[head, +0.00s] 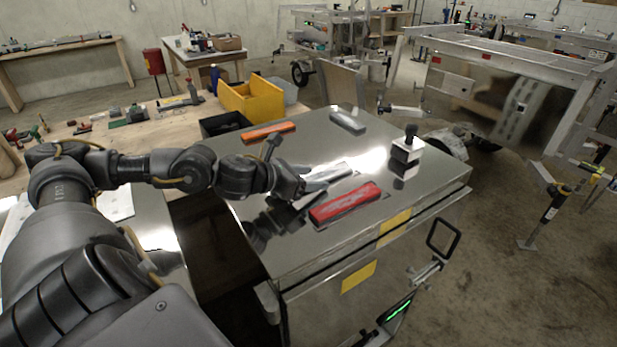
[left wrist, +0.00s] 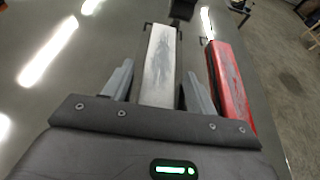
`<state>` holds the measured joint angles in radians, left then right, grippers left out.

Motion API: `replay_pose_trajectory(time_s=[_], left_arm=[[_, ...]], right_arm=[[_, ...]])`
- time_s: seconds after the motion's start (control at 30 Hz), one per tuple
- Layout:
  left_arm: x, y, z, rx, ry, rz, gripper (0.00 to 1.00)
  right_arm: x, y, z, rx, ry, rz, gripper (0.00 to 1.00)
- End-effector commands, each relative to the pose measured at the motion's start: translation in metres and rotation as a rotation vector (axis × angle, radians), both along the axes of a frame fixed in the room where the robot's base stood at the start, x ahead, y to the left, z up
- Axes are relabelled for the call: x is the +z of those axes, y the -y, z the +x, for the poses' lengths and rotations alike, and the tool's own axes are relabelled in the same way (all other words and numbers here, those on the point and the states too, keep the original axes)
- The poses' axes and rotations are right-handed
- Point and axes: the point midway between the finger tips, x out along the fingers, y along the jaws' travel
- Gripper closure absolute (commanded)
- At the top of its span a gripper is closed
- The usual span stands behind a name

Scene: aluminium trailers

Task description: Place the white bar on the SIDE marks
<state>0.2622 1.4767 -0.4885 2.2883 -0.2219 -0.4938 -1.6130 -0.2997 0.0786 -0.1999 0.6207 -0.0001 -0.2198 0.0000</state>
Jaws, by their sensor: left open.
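A white bar (head: 329,172) with grey smears lies on the shiny metal top (head: 285,240). My left gripper (head: 306,186) is low over it. In the left wrist view the open fingers (left wrist: 159,72) are on either side of the white bar (left wrist: 160,60), with a gap showing on each side. Thin dark corner marks show by the bar's far end; I cannot read any SIDE lettering. A dark body with a green light at the bottom of the head view looks like my right gripper (head: 412,290); its fingers are unclear.
A red bar (head: 345,203) lies close to the right of the white bar. An orange bar (head: 267,132), another pale grey bar (head: 347,122) and a black-knobbed block (head: 405,152) are also on the top. A yellow bin (head: 252,97) and a black bin (head: 224,123) stand behind.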

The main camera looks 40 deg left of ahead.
Motion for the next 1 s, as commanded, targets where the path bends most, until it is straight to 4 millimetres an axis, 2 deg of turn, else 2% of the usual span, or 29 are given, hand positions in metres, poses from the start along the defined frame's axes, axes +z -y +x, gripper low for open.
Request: replay_pose_trajectory(time_s=[0.13, 0.37, 0.73, 0.93, 1.0], left_arm=[[0.006, 0.000, 0.000, 0.000, 0.000, 0.000, 0.42], [0.006, -0.008, -0.018, 0.002, -0.001, 0.008, 0.42], [0.023, -0.017, -0.055, 0.002, -0.001, 0.007, 0.42], [0.036, -0.026, -0.082, 0.005, 0.003, 0.005, 0.42], [0.048, -0.028, -0.085, 0.008, 0.003, -0.004, 0.42]], right_arm=[[0.008, 0.001, -0.001, 0.000, -0.002, -0.001, 0.42], [-0.013, 0.002, -0.002, 0.001, -0.003, -0.003, 0.42], [-0.040, 0.002, -0.002, 0.001, -0.003, -0.003, 0.42], [-0.053, 0.002, -0.001, 0.001, -0.003, -0.003, 0.42], [-0.030, 0.001, 0.000, 0.001, -0.002, -0.001, 0.42]])
